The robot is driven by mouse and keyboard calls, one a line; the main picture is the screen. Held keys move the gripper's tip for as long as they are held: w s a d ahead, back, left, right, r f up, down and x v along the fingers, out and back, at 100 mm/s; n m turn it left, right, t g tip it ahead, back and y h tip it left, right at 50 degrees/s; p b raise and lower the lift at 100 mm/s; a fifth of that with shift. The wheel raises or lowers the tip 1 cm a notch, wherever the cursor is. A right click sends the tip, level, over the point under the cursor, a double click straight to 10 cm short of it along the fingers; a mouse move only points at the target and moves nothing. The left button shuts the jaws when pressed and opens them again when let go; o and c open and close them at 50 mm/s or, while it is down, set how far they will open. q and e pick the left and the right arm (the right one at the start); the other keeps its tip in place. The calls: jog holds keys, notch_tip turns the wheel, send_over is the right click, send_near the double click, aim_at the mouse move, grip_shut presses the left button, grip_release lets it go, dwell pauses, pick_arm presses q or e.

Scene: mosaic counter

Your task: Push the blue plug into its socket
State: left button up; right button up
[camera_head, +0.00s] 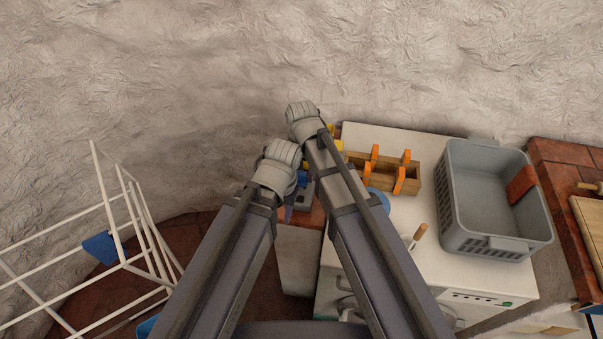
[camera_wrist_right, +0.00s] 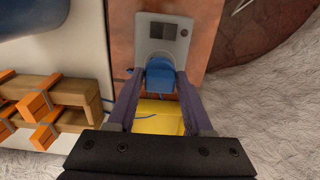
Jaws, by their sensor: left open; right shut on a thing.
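The blue plug (camera_wrist_right: 159,78) sits between the fingertips of my right gripper (camera_wrist_right: 163,74), which is shut on it. It overlaps the lower part of a grey socket box (camera_wrist_right: 178,52) with a dark square on its face. I cannot tell whether the plug is in the socket or only in front of it. In the head view, the plug (camera_head: 303,178) shows as a small blue patch above the socket box (camera_head: 304,199), between my two arms. My left gripper (camera_head: 289,208) is open beside the box, its fingers mostly hidden by its own wrist.
A yellow object (camera_wrist_right: 158,117) lies below my right fingers, with a thin blue cable nearby. A wooden rack with orange pieces (camera_head: 383,173) and a grey basket (camera_head: 490,200) stand on the white top to the right. A white wire rack (camera_head: 113,218) stands at left.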

aim_at(302, 174)
jog(key=shift+f+b, duration=0.95)
jog(key=shift+f, duration=0.1)
jog(key=o, duration=1.3)
jog(key=shift+o, duration=0.2)
jog(key=shift+r, duration=0.2)
notch_tip(302, 174, up, 8)
jog(key=p, duration=0.8)
jog(key=shift+f, duration=0.2)
jog(key=shift+f, duration=0.1)
